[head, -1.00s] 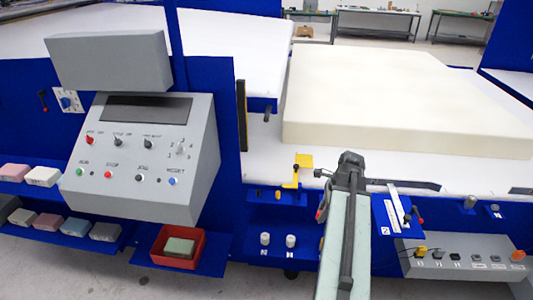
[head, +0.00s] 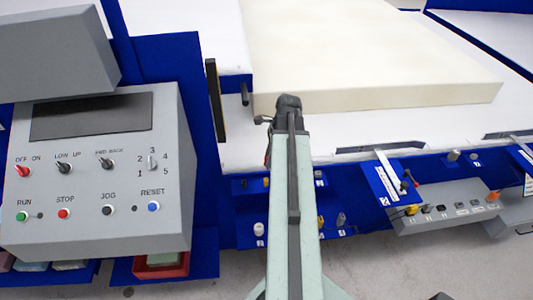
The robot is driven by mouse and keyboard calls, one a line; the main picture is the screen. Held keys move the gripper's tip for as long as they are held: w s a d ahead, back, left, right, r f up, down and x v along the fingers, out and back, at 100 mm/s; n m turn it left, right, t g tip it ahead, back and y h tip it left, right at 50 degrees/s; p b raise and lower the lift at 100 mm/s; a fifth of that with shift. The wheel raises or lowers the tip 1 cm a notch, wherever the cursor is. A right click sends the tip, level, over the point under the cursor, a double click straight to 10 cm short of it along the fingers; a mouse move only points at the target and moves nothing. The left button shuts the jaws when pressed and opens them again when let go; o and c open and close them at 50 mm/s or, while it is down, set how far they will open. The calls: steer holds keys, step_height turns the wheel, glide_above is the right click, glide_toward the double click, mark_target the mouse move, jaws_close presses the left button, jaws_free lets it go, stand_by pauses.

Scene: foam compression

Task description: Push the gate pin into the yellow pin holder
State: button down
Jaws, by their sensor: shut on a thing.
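My arm (head: 291,200) stands upright in the middle of the head view, with a dark joint at its top. Its fingers are hidden behind the arm, so I cannot see what they hold. No gate pin can be made out. The yellow pin holder cannot be clearly identified; a small yellow piece (head: 320,223) shows just right of the arm, but I cannot tell what it is. The blue ledge (head: 240,208) at the machine's front edge lies behind the arm.
A grey control console (head: 100,180) fills the left, above a red bin (head: 175,268). A large cream foam block (head: 370,60) lies on the white table (head: 245,152) behind. A grey switch box (head: 440,218) with several knobs is at right. Short pegs (head: 259,229) stand near the ledge.

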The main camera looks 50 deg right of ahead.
steer(key=shift+w+b, duration=0.3)
steer(key=shift+b, duration=0.15)
step_height(320, 180, down, 6)
steer(key=b, duration=0.6)
steer(key=shift+r, duration=0.1)
steer(key=shift+f+b, duration=1.7)
steer(key=shift+f, duration=0.1)
stand_by(0.3)
steer(key=c, duration=1.1)
jaws_free()
steer(key=shift+w+r, duration=0.1)
steer(key=shift+r+p, duration=3)
steer(key=shift+p, duration=0.1)
